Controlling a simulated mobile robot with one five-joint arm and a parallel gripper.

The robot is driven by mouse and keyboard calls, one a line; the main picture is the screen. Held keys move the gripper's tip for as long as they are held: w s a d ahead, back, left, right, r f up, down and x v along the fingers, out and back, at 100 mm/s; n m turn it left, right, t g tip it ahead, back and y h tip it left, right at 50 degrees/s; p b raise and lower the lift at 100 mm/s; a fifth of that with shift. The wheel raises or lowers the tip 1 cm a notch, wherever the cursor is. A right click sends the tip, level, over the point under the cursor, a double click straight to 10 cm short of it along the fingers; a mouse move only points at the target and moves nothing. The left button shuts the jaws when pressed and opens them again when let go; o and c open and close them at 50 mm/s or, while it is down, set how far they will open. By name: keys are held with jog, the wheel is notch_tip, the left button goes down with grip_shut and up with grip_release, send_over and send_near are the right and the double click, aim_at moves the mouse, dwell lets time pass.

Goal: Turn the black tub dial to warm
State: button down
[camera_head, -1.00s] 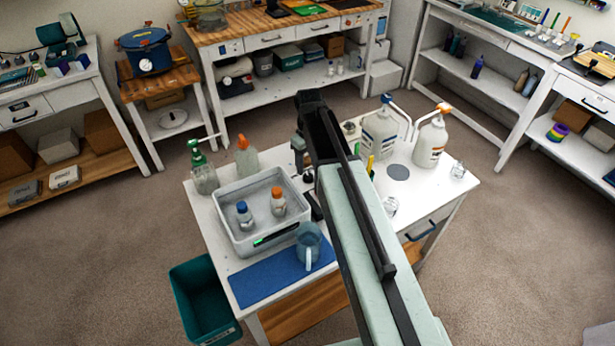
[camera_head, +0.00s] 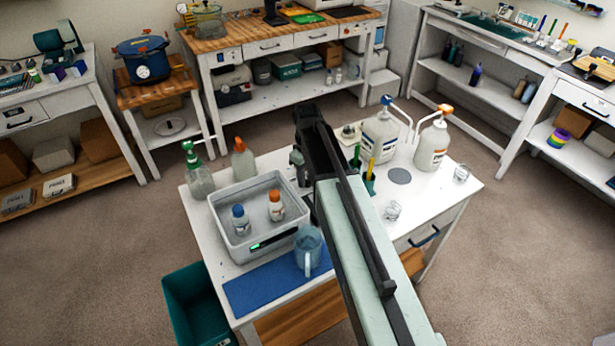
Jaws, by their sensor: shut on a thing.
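The grey-white tub (camera_head: 236,228) stands on the white table, with a blue-capped bottle (camera_head: 240,220) and an orange-capped bottle (camera_head: 276,206) inside. A small green light (camera_head: 256,246) glows on a black strip on its front. My gripper (camera_head: 303,176) is at the far end of my arm, by the tub's right back corner. It is shut on the black tub dial, which is mostly hidden behind my gripper and arm. The dial's marks and setting cannot be read.
A clear pitcher (camera_head: 307,250) stands on the blue mat (camera_head: 258,290) near the tub's front. Two pump jugs (camera_head: 381,136) (camera_head: 431,145) stand at the back right. Green-capped (camera_head: 198,178) and orange-capped (camera_head: 243,160) bottles stand behind the tub. Small cups (camera_head: 393,210) are right of my arm.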

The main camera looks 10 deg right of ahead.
aim_at(307, 179)
jog(key=shift+n, duration=0.5)
jog(key=c, duration=0.9)
grip_release()
jog(key=shift+c, duration=0.2)
notch_tip(307, 179, up, 8)
jog(key=p, duration=0.8)
jog(key=shift+d+r, duration=0.1)
jog(key=shift+f, duration=0.2)
